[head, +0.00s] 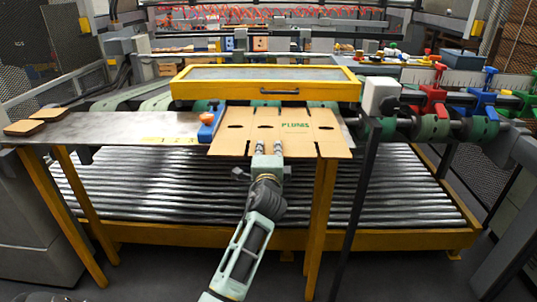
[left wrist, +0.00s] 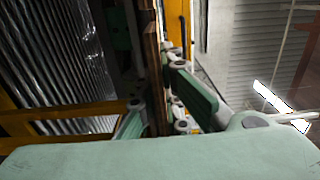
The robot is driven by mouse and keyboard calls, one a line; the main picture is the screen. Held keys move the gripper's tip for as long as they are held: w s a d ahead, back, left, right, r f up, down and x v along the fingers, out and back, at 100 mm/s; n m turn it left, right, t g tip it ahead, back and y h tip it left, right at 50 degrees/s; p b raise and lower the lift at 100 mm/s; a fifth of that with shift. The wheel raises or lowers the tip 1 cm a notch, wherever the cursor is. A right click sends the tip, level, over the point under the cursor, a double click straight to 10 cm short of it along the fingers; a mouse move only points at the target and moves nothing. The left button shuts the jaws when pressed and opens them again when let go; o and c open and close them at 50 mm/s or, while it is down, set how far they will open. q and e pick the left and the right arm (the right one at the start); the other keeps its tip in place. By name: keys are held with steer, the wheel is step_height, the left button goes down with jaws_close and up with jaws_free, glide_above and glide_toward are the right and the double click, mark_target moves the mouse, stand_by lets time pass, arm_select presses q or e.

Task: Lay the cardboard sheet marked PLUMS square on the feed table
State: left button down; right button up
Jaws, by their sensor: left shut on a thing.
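The brown cardboard sheet marked PLUMS (head: 275,128) has slots and green lettering. It lies flat or nearly flat over the right part of the grey feed table (head: 110,128), and its near edge reaches the table's front. Its left edge is beside the blue stop block (head: 208,126); I cannot tell whether they touch. My left gripper (head: 269,147) is shut on the sheet's near edge. In the left wrist view the sheet (left wrist: 153,75) shows edge-on between the fingers of my left gripper (left wrist: 160,105). My right gripper is not in view.
A yellow-framed guard (head: 265,90) stands just behind the sheet. A white block (head: 381,97) on a dark post is close to its right. Brown pads (head: 38,127) lie at the table's left end. Red (head: 433,100) and blue (head: 481,103) clamps stand right. Rollers (head: 150,185) run below.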

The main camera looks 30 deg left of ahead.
arm_select(q)
steer(key=shift+w+a, duration=0.15)
steer(key=shift+f, duration=0.1)
steer(key=shift+f+b, duration=0.6)
steer(key=shift+f, duration=0.05)
steer(key=c, duration=1.8)
jaws_free()
steer(key=shift+c, duration=0.2)
steer(key=o, duration=0.9)
steer(key=shift+c, duration=0.2)
